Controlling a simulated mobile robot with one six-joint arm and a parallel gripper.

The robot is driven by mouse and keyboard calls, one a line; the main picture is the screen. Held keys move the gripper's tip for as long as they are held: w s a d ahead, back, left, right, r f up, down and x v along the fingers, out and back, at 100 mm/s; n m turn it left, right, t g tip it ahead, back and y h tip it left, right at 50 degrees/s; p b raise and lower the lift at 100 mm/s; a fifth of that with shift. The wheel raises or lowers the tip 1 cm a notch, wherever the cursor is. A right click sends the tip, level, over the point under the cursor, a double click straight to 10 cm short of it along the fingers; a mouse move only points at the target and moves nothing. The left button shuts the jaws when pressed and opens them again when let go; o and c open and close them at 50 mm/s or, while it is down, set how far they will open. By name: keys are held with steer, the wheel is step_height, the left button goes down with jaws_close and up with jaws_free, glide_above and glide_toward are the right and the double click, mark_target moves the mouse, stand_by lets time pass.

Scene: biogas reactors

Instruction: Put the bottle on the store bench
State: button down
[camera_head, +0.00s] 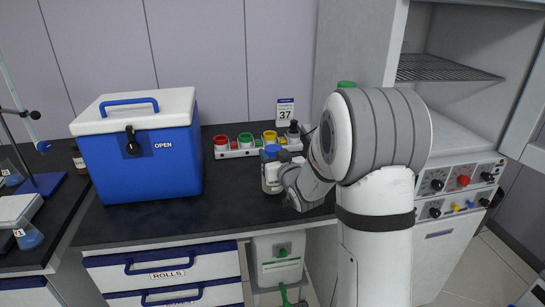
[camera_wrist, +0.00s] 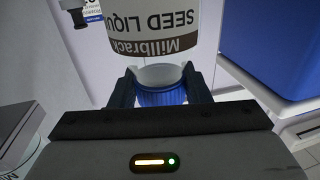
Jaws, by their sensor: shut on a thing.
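A pale bottle (camera_head: 271,178) with a blue cap (camera_head: 271,151) is upright at the dark bench top (camera_head: 150,222), right of the blue cool box. I cannot tell whether its base touches the surface. In the wrist view the bottle (camera_wrist: 152,32) appears upside down, its label reading "SEED LIQU" and "Millbrack". My gripper (camera_wrist: 160,86) is shut on the bottle around its neck and blue cap. In the head view my arm comes from the right and covers the bottle's right side.
A blue cool box (camera_head: 140,160) with a white lid stands left on the bench. Behind the bottle are a white rack (camera_head: 236,153) with coloured rings and a "37" sign (camera_head: 285,111). A cabinet (camera_head: 365,45) is at right. Bare bench lies in front of the cool box.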

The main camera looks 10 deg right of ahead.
steer(key=shift+f, duration=0.4)
steer(key=c, duration=0.8)
jaws_free()
steer(key=shift+o, duration=0.2)
steer(key=shift+r, duration=0.1)
